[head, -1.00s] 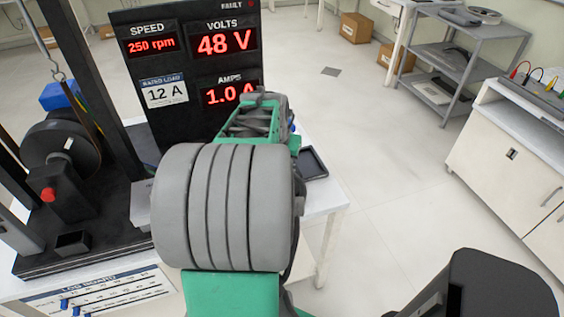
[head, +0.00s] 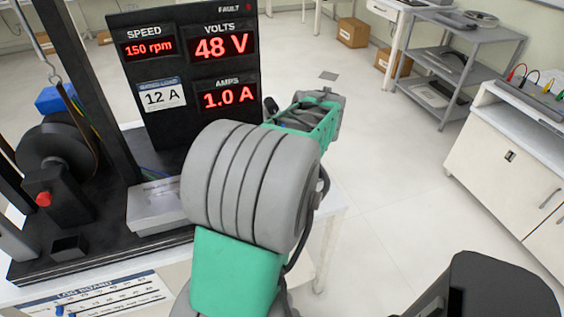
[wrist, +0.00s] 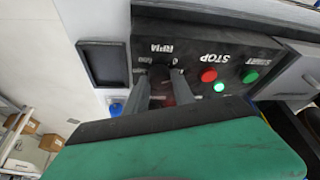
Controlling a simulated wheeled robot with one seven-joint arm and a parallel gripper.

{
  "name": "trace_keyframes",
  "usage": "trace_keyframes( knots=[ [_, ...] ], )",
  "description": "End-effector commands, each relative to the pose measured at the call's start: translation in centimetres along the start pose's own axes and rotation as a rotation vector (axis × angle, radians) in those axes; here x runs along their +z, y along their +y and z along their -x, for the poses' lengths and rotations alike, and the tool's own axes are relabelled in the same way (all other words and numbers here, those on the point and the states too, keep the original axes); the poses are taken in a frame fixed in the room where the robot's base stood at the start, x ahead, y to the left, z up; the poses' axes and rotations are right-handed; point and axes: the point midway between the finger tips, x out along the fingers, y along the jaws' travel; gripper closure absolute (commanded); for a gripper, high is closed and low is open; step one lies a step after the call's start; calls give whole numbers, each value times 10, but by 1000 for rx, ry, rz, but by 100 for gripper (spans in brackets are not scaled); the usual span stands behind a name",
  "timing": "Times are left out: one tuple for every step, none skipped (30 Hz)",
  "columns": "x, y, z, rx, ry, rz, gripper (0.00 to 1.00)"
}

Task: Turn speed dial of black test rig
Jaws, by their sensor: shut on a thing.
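The black test rig (head: 121,75) stands at left in the head view; its speed display (head: 149,48) reads 150 rpm. In the wrist view its black control box (wrist: 222,42) shows upside down, with RPM lettering above the speed dial (wrist: 159,72). My gripper (wrist: 161,79) is shut on the dial, one finger on each side, hiding most of it. The dial's exact angle cannot be told. In the head view my own arm hides the control box and the fingers.
A red button (wrist: 209,76), a lit green lamp (wrist: 219,87) and a green button (wrist: 250,77) sit beside the dial. A dark tray (wrist: 103,63) lies next to the box. The rig's wheel (head: 52,152) stands left. Open floor lies to the right.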

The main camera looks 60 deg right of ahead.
Motion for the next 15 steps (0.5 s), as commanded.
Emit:
trace_keyframes(
  knots=[
    [0, 1, 0, -16, -1, 35, 100],
    [1, 2, 0, -27, -2, 60, 100],
    [1, 1, 0, -42, -2, 93, 100],
    [1, 2, 0, -51, -2, 118, 100],
    [0, 2, 0, -61, -1, 142, 100],
    [1, 2, 0, -73, -2, 171, 100],
    [0, 2, 0, -83, -2, 195, 100],
    [0, 2, 0, -92, -1, 215, 100],
    [0, 2, 0, -102, -1, 243, 100],
    [0, 2, 0, -111, -1, 262, 100],
    [0, 2, 0, -118, -2, 280, 100],
    [0, 3, 0, -127, -1, 303, 100],
    [0, 3, 0, -134, -1, 319, 100],
    [0, 3, 0, -140, -1, 333, 100],
    [0, 3, 0, -147, -2, 350, 100]
  ],
)
